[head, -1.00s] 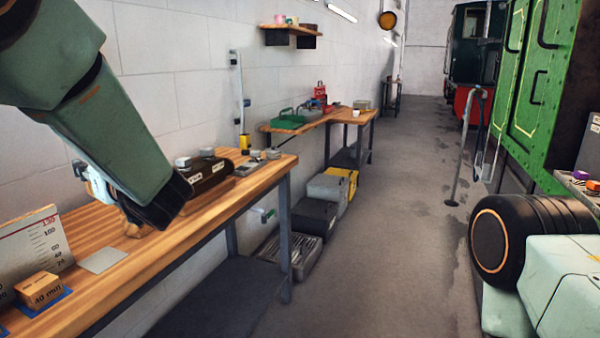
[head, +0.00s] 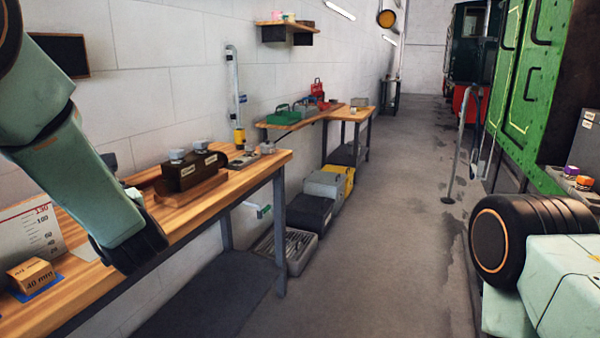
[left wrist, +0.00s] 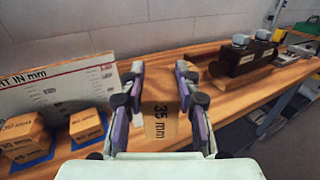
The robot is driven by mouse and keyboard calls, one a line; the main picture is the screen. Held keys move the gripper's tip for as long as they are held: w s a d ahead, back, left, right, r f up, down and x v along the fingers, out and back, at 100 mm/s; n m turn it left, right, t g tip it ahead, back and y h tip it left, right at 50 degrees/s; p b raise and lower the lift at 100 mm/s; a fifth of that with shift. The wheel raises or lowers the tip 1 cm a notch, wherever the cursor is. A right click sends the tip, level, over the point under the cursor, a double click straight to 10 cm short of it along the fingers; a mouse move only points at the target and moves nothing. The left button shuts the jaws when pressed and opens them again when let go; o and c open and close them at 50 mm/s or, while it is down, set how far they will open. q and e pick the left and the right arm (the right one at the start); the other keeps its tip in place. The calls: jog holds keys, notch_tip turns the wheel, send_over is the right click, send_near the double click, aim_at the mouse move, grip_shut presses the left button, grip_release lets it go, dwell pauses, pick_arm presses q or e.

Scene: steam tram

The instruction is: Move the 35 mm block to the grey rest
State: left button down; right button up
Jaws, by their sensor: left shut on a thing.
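In the left wrist view, the wooden 35 mm block (left wrist: 161,130) stands between the two fingers of my left gripper (left wrist: 158,95), which is shut on it. The block's label faces the camera. Whether it touches the bench is unclear. In the head view my left forearm hides the block and most of the gripper. My right gripper is out of view.
A 40 mm block (head: 33,277) sits on a blue pad, before a white height board (head: 30,235). Farther along the wooden bench (head: 225,192) stands a dark box (head: 195,171) with grey knobs. Crates (head: 305,213) stand on the floor beyond.

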pick_arm(q)
jog(key=s+d+f+m+t+h+b, duration=0.15)
jog(key=d+f+m+h, duration=0.3)
jog(key=f, duration=0.45)
jog(key=s+d+f+m+t+h+b, duration=0.1)
jog(key=s+d+f+m+t+h, duration=0.25)
jog(key=f+h, duration=0.4)
jog(key=s+d+f+m+g+h+b, duration=0.1)
jog(key=s+d+f+m+h, duration=0.2)
jog(key=s, duration=0.4)
jog(key=s+d+f+m+g+h+b, duration=0.1)
jog(key=s+d+f+m+h, duration=0.2)
jog(key=s+d, duration=0.4)
jog(key=d+f+h, duration=0.1)
jog(key=h, duration=0.1)
jog(key=shift+f+g+h, duration=0.3)
jog(key=shift+f+h, duration=0.05)
jog(key=shift+h, duration=0.05)
